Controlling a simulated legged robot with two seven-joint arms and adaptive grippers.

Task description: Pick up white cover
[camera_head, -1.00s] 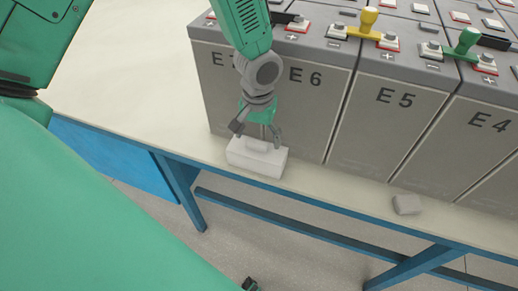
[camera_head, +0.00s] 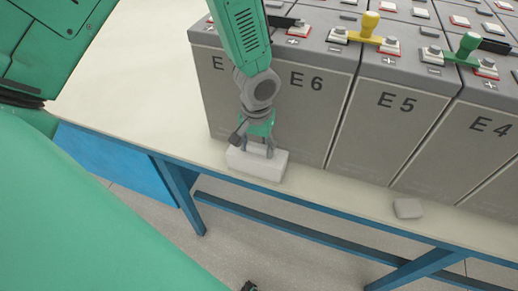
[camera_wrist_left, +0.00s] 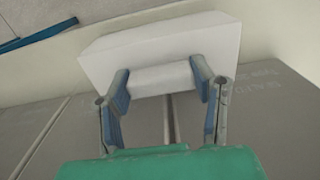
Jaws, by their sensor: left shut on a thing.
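The white cover (camera_head: 258,167) is a white block with a raised grip on its top. It sits at the table's front edge, in front of the battery marked E6. My left gripper (camera_head: 257,150) is above it, with its fingers down on the cover. In the left wrist view the cover (camera_wrist_left: 160,46) fills the upper middle, and the two fingers of my left gripper (camera_wrist_left: 165,80) are shut on the ends of its raised grip. I cannot tell whether the cover is off the table. My right gripper is not in view.
Grey batteries (camera_head: 370,115) marked E6, E5 and E4 stand close behind the cover. Yellow (camera_head: 366,28) and green (camera_head: 466,46) handled connectors are on top. A small grey block (camera_head: 408,208) lies on the table (camera_head: 110,105) to the right. The table is bare at left.

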